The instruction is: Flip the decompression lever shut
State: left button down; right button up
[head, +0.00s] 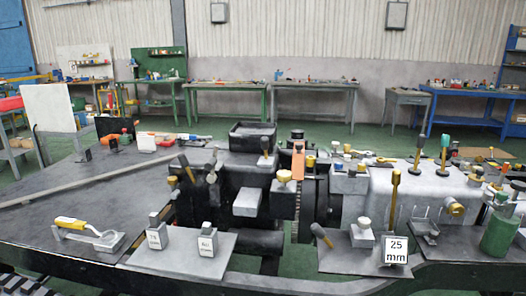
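I cannot tell for sure which part is the decompression lever. The grey engine assembly (375,195) fills the middle and right of the head view. A short dark lever with a brownish end (321,235) leans up and left from the grey plate in front of it. Dark levers with a yellowish tip (187,168) stand tilted at the assembly's left side. A pale yellow knob (284,175) sits on a block near the middle. Neither of my grippers is in view.
A yellow-handled tool (78,225) lies in a holder at the left. Two labelled blocks (207,240) stand on a front plate. A white "25 mm" sign (396,249) and a green cylinder (498,235) are at the right. Upright-handled tools (420,150) stand behind. The left plate has bare room.

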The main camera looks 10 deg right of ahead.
aim_at(264, 140)
jog(key=z, duration=0.65)
jog(key=i, duration=0.8)
jog(key=z, duration=0.35)
